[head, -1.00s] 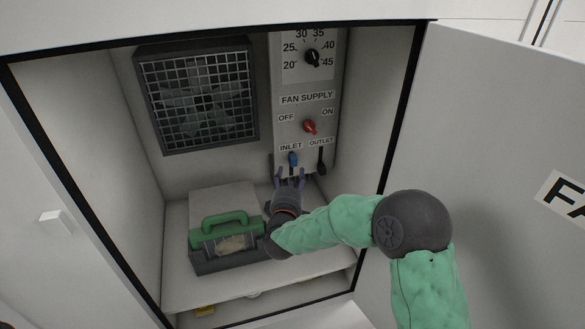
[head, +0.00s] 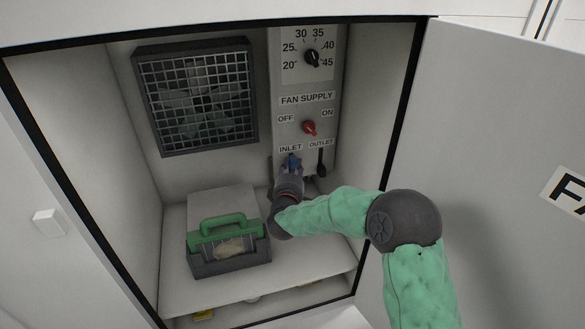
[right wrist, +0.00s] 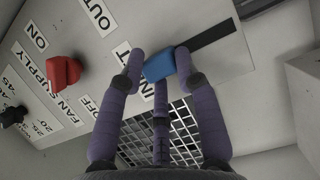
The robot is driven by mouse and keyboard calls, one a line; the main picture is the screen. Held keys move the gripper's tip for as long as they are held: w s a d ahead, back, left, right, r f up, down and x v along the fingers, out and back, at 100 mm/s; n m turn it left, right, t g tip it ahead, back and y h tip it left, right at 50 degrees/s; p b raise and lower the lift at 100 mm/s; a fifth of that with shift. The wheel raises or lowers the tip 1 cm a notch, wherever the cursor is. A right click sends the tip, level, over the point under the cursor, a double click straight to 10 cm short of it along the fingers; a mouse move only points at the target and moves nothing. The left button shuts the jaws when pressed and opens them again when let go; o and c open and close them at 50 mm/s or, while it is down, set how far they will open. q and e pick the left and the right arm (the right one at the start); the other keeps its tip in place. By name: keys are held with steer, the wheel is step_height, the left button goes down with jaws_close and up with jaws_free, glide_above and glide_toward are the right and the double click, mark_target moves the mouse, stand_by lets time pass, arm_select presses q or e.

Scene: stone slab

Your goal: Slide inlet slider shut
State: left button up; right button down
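The blue inlet slider (head: 292,158) is on the grey control panel, just under the INLET label, inside the open cabinet. In the right wrist view its blue knob (right wrist: 160,66) sits at the label end of a dark straight slot (right wrist: 212,42). My right gripper (head: 290,166) is at the slider, partly hiding it and its slot in the head view. In the right wrist view the purple fingers (right wrist: 160,75) are spread around the knob. The right-hand finger is very close to it; I cannot tell whether it touches. My left gripper is not in view.
The black outlet slider (head: 321,163) is just right of my gripper. A red switch (head: 309,128) and dial (head: 312,58) are above. A green-handled box (head: 230,262) stands on the shelf to the left. The open door (head: 490,130) is at right.

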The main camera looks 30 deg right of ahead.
step_height(320, 180, down, 6)
steer(key=shift+f+b, duration=0.25)
steer(key=shift+b, duration=0.2)
steer(key=c, duration=0.9)
jaws_free()
steer(key=v, duration=1.2)
